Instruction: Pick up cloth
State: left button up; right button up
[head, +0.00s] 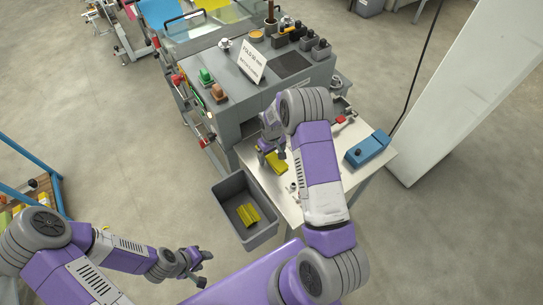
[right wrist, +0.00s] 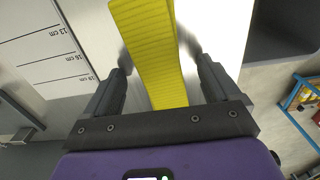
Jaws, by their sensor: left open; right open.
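A yellow cloth (head: 277,163) lies on the pale work table (head: 377,153), partly hidden by my right arm in the head view. In the right wrist view the yellow cloth (right wrist: 153,50) is a long ribbed strip lying between the two fingers of my right gripper (right wrist: 163,75). The fingers are open, one on each side of it; I cannot tell whether they touch it. Another yellow cloth (head: 248,214) lies in the grey bin (head: 230,188) on the floor. My left gripper (head: 203,266) is open and empty, low at the front, away from the cloths.
The grey machine (head: 225,121) with a white sign (head: 252,62) stands behind the table. A blue tool (head: 367,149) sits on the table's right side. A white pillar (head: 465,90) stands at the right. Floor left of the bin is clear.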

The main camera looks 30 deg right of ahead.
jog(key=shift+f, duration=0.1)
jog(key=shift+c, duration=0.4)
jog(key=shift+w, duration=0.1)
jog(key=c, duration=1)
jog(key=shift+c, duration=0.2)
